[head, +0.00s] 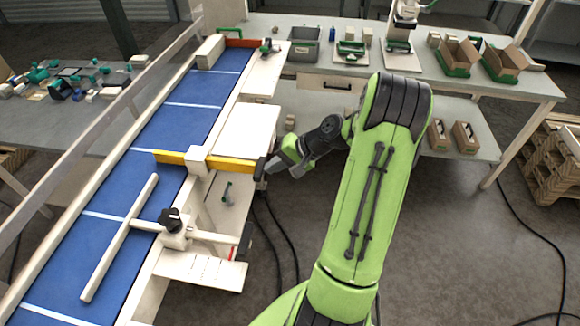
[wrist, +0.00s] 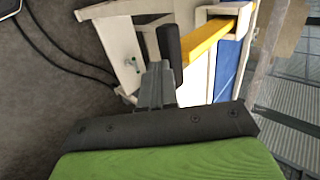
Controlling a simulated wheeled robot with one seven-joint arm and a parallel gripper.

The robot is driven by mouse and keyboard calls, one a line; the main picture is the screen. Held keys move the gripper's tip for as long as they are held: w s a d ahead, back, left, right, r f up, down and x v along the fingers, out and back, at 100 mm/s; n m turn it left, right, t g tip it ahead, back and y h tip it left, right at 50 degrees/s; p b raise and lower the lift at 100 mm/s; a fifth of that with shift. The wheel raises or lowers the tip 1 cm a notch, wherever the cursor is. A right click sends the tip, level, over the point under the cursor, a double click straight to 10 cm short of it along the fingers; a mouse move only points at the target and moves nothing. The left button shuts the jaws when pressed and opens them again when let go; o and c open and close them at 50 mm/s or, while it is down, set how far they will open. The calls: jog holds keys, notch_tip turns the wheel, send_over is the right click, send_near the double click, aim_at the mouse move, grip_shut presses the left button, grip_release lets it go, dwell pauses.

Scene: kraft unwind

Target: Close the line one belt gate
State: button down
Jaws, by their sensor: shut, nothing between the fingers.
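The yellow gate bar (head: 233,163) passes through a white block (head: 197,160) at the right edge of the blue belt (head: 150,178). Its left end reaches over only the right part of the belt. A dark upright handle (head: 260,172) is at its outer right end. In the wrist view the black handle (wrist: 169,44) stands at the near end of the yellow bar (wrist: 205,42). My gripper (head: 270,166) is beside the handle on its outer side. In the wrist view my gripper (wrist: 159,68) is shut and empty, its tips close against the handle; contact is unclear.
A white guide bar (head: 120,238) with a black knob (head: 170,219) lies over the nearer belt. A beige box (head: 210,51) and an orange-red bar (head: 245,43) are at the far end. A workbench (head: 457,83) stands behind my arm.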

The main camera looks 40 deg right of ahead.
aim_at(229, 160)
jog(key=w+a, duration=0.2)
jog(key=w, duration=0.1)
jog(key=w+a, duration=0.5)
jog(key=w, duration=0.1)
jog(key=shift+w+a, duration=0.25)
jog(key=shift+w, duration=0.1)
jog(key=shift+a, duration=0.1)
jog(key=shift+w+r, duration=0.1)
